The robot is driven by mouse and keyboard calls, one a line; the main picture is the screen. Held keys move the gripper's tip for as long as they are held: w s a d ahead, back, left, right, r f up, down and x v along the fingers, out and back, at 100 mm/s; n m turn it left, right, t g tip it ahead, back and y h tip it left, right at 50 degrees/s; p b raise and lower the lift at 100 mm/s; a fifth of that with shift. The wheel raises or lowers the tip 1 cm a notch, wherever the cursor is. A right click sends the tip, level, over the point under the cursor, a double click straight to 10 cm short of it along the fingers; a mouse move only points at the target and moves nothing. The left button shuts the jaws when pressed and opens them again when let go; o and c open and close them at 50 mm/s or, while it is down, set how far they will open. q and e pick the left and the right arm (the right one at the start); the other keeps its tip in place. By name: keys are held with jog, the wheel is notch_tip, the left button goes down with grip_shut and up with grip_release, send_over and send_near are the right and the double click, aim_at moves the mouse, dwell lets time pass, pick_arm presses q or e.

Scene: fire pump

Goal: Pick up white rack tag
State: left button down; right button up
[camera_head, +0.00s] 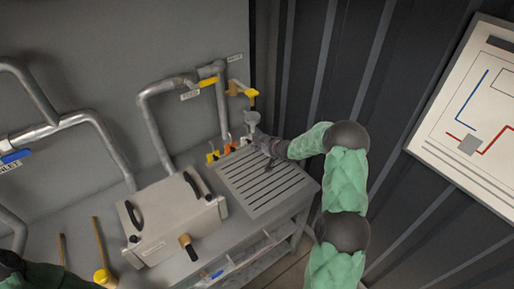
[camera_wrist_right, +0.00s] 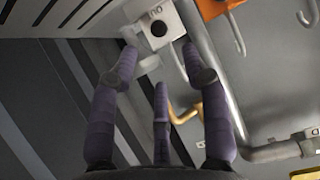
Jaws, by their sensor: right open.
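A white tag (camera_wrist_right: 159,28) with a dark round hole and small dark lettering shows at the top middle of the right wrist view. It lies just beyond the fingertips of my right gripper (camera_wrist_right: 163,72), between their two lines. The fingers are spread and nothing is seen held. In the head view my right gripper (camera_head: 268,146) is over the back right corner of the slotted grey rack top (camera_head: 262,185), by the wall. A pale grey-white piece (camera_head: 252,118) shows just above it; I cannot tell whether it is the tag.
An orange tag (camera_wrist_right: 212,7) hangs on a hook beside the white one. Yellow-handled pipe fittings (camera_head: 220,80) are on the wall behind. A grey case (camera_head: 172,217) stands left of the slotted top. A dark ribbed wall (camera_head: 330,70) is close on the right.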

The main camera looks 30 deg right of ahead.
aim_at(250, 142)
jog(key=shift+f+b+x, duration=0.2)
jog(key=shift+b+x, duration=0.7)
jog(key=shift+x, duration=2.2)
jog(key=shift+p+x, duration=0.35)
jog(key=shift+x, duration=1.15)
jog(key=c, duration=0.8)
jog(key=shift+c, duration=0.2)
jog(key=shift+r, duration=0.1)
